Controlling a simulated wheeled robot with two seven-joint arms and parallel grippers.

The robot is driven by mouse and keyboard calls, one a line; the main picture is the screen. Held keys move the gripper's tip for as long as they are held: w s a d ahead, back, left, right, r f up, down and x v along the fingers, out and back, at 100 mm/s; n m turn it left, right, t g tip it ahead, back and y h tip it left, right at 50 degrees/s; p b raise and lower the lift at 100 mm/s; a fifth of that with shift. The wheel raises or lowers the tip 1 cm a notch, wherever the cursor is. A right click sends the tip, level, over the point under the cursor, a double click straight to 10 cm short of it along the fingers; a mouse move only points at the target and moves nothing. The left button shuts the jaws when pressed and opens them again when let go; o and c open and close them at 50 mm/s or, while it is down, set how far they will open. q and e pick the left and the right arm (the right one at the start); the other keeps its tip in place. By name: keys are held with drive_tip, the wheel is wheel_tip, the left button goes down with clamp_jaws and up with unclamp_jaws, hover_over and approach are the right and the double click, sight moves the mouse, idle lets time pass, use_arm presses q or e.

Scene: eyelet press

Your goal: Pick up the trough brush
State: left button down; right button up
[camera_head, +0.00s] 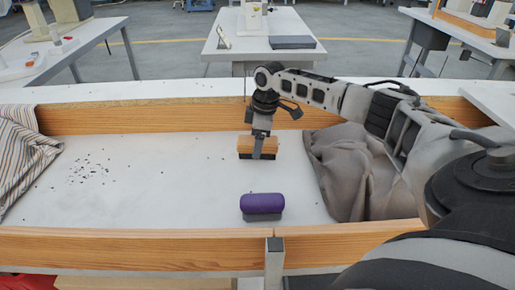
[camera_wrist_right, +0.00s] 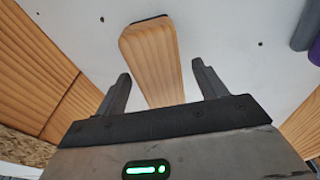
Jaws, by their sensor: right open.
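The trough brush (camera_head: 245,147), a wooden block with dark bristles beneath, sits on the white trough floor near the back plank. In the right wrist view its wooden back (camera_wrist_right: 150,50) runs between the two fingers. My right gripper (camera_head: 258,155) is at the brush, reaching down from above, and it also shows in the right wrist view (camera_wrist_right: 162,72). Its fingers are open, one on each side of the wood, with gaps visible. My left gripper is not in view.
A purple roll-shaped object (camera_head: 262,203) with a grey underside lies nearer the front plank (camera_head: 130,246). Grey cloth (camera_head: 340,170) is heaped at right, and striped cloth (camera_head: 18,150) at left. Dark specks (camera_head: 90,171) lie on the left floor. The middle left is otherwise clear.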

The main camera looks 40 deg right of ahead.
drive_tip(key=shift+f, duration=0.25)
drive_tip(key=c, duration=1.1)
drive_tip(key=shift+r, duration=0.1)
drive_tip(key=shift+r, duration=0.4)
wheel_tip(320, 180, up, 2)
drive_tip(key=shift+w+r+p, duration=0.1)
drive_tip(key=shift+r+p, duration=0.1)
drive_tip(key=shift+p, duration=0.15)
drive_tip(key=s+a+r, duration=0.1)
drive_tip(key=a+r, duration=0.2)
drive_tip(key=a, duration=0.1)
drive_tip(key=s+a+r+p, duration=0.1)
drive_tip(key=a+r, duration=0.2)
drive_tip(key=a, duration=0.2)
drive_tip(key=s+a+r+p, duration=0.1)
drive_tip(key=s+a+r, duration=0.1)
drive_tip(key=a+r, duration=0.1)
drive_tip(key=shift+a+r, duration=0.4)
drive_tip(key=shift+a, duration=0.4)
